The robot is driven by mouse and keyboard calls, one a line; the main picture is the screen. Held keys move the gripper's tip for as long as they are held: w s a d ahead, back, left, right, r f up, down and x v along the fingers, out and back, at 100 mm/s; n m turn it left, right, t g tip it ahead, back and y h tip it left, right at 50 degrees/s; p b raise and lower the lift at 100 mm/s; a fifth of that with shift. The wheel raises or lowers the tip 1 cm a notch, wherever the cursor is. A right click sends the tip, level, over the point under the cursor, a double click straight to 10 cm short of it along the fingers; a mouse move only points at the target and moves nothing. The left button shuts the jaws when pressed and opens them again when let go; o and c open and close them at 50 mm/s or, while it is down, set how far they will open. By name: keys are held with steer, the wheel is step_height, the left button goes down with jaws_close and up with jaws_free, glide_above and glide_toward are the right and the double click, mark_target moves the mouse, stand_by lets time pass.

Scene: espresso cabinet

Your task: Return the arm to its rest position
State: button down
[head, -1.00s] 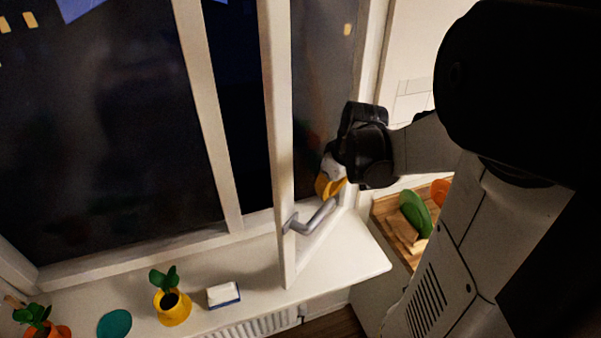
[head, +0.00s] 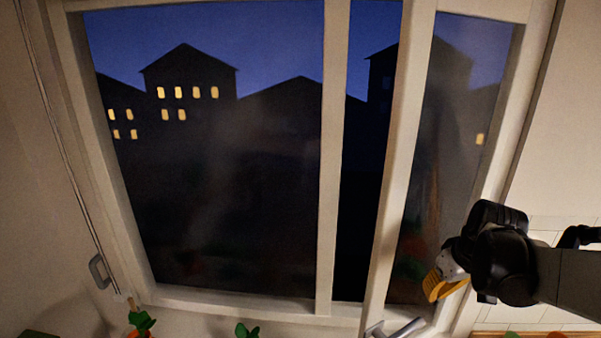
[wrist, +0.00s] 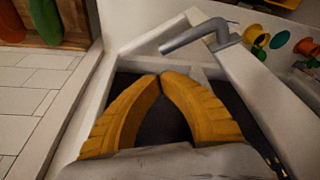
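My gripper (head: 432,287) is at the right of the head view, in front of the right window pane. Its yellow fingers show large in the wrist view (wrist: 161,75), with their tips together and nothing between them. The arm reaches in from the right edge of the head view. A grey window handle (head: 402,329) sits below my gripper, apart from it. The handle also shows beyond the fingers in the wrist view (wrist: 196,37). Most of my arm is out of view.
The window sash (head: 392,180) stands ajar beside my gripper. Potted plants (head: 140,322) show at the bottom edge. The wrist view shows boards (wrist: 42,77) at upper left and pots (wrist: 257,38) at upper right.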

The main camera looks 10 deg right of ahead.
steer(key=s+a+r+t, duration=0.2)
steer(key=s+a+r, duration=0.15)
steer(key=a, duration=0.65)
steer(key=s+a+r+t, duration=0.2)
steer(key=s+a, duration=0.3)
steer(key=a, duration=0.5)
step_height(320, 180, down, 33)
steer(key=b, duration=3.3)
steer(key=shift+d+m, duration=0.15)
steer(key=shift+m, duration=0.15)
